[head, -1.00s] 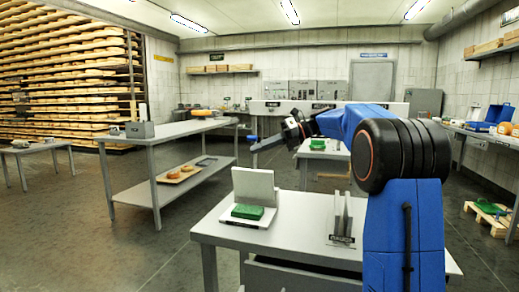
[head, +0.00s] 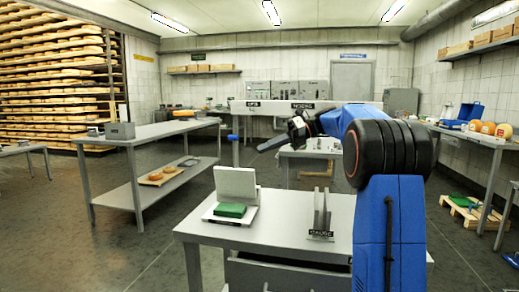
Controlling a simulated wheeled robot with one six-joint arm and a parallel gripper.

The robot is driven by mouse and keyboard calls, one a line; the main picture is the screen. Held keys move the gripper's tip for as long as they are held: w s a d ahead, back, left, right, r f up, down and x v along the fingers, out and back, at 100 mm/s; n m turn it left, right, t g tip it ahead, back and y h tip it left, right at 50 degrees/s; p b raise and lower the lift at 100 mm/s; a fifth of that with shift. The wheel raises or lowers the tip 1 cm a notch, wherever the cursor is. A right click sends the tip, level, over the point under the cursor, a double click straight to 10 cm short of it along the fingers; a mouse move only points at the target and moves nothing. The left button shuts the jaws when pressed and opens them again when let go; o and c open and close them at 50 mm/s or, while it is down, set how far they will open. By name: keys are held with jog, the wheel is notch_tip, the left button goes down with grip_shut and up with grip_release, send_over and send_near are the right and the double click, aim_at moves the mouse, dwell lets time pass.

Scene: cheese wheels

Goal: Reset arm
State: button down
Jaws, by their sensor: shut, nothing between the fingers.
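My blue arm with black joints reaches forward and left over the near grey table (head: 265,235) in the head view. My gripper (head: 268,145) is small and dark at the arm's end, pointing left. It is shut and empty, held in the air above the table's level. It is clear of the green block (head: 230,210), which lies on a white stand (head: 236,183) on the near table. The fingertips are too small to see in detail.
An upright metal holder (head: 321,217) stands on the near table, close to my arm. A long grey table (head: 150,130) with a lower shelf is at left. Cheese racks (head: 55,80) fill the back left. A side table (head: 480,136) with several items is at right. Floor at left is open.

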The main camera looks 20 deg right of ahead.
dwell(0.5)
jog(key=s+a+f+n+h, duration=0.4)
jog(key=s+a+f+n, duration=0.2)
jog(key=s, duration=0.5)
jog(key=s+a+f+n+h, duration=0.3)
jog(key=s+a+f+n, duration=0.3)
jog(key=s, duration=0.4)
jog(key=s+d+f+n+h, duration=0.1)
jog(key=s+f+n+h, duration=0.2)
jog(key=s+f+n, duration=0.6)
jog(key=s+d+f+n+t+h, duration=0.1)
jog(key=s+f+n+h, duration=0.2)
jog(key=s+f+n, duration=0.5)
jog(key=shift+s+d+f+n+t, duration=0.35)
jog(key=shift+s+n, duration=0.35)
jog(key=shift+s, duration=1.95)
